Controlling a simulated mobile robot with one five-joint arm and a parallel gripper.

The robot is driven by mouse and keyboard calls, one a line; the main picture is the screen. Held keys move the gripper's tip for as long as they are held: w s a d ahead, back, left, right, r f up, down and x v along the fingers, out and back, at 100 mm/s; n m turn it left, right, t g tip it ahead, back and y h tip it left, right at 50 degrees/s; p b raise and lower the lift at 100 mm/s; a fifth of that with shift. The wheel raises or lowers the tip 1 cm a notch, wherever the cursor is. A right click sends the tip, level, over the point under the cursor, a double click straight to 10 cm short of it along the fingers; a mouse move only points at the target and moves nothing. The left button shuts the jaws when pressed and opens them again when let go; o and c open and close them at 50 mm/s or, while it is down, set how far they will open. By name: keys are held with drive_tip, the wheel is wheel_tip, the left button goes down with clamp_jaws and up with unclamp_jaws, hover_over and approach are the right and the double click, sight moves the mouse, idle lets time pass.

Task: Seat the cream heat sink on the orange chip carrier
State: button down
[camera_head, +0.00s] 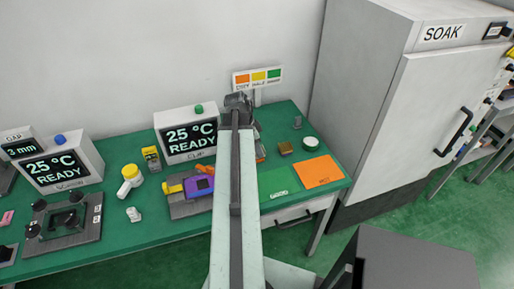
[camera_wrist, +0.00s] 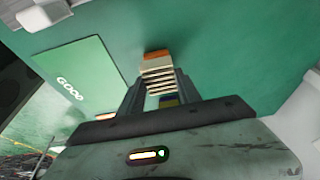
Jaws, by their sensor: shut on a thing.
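In the wrist view the cream heat sink (camera_wrist: 158,76), a finned block, sits between the fingers of my gripper (camera_wrist: 157,88), which is shut on it. An orange piece (camera_wrist: 155,55) shows at the heat sink's far end; it may be the orange chip carrier, and I cannot tell whether the two touch. A small purple and yellow part shows between the fingers, below the heat sink. In the head view my arm hides the gripper and heat sink. An orange bit (camera_head: 260,158) shows just right of the arm.
A purple fixture (camera_head: 200,187) with a yellow lever stands left of my arm. A green GOOD mat (camera_head: 278,186) and orange mat (camera_head: 316,172) lie to the right. A brown block (camera_head: 285,148) and white round dish (camera_head: 311,143) sit behind them. The SOAK cabinet (camera_head: 425,110) stands right.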

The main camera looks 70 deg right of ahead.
drive_tip(key=shift+f, duration=0.15)
drive_tip(key=shift+f+b, duration=0.5)
drive_tip(key=shift+b, duration=0.15)
drive_tip(key=shift+c, duration=1.4)
unclamp_jaws()
drive_tip(key=shift+r, duration=0.1)
wheel_tip(320, 180, up, 7)
drive_tip(key=p, duration=0.7)
